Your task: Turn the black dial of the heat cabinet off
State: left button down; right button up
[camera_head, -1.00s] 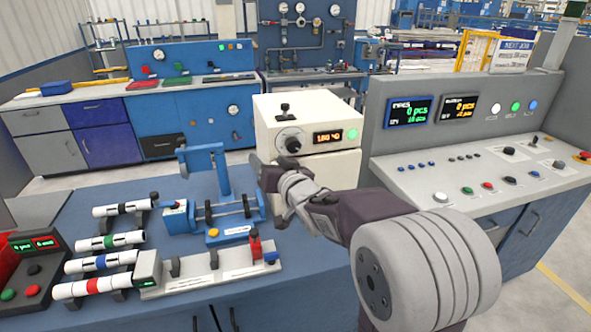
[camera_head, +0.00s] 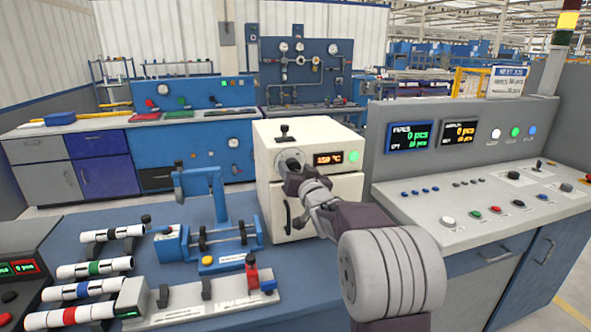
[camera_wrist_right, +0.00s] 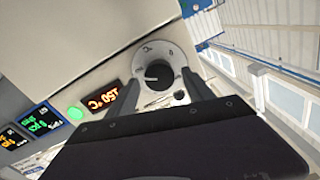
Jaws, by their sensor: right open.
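The heat cabinet (camera_head: 335,200) is a cream box at the back of the blue bench, with an orange display (camera_head: 328,158) and a green lamp (camera_head: 354,156) on its front. In the right wrist view, its black dial (camera_wrist_right: 158,74) shows on a round pale plate (camera_wrist_right: 176,56). In the head view, my right gripper (camera_head: 292,178) is at the cabinet front and partly hides the dial. Its jaws are open, with the fingers close to the dial. I cannot tell whether they touch it. My left gripper is not in view.
A black lever (camera_head: 284,130) stands on the cabinet top, and a dark handle (camera_head: 288,214) is below the dial. A grey control console (camera_head: 470,200) stands close on the right. Banded pipes (camera_head: 95,270) and a blue fixture (camera_head: 215,220) occupy the bench at left.

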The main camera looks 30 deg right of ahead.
jog(key=shift+w, duration=0.1)
grip_shut()
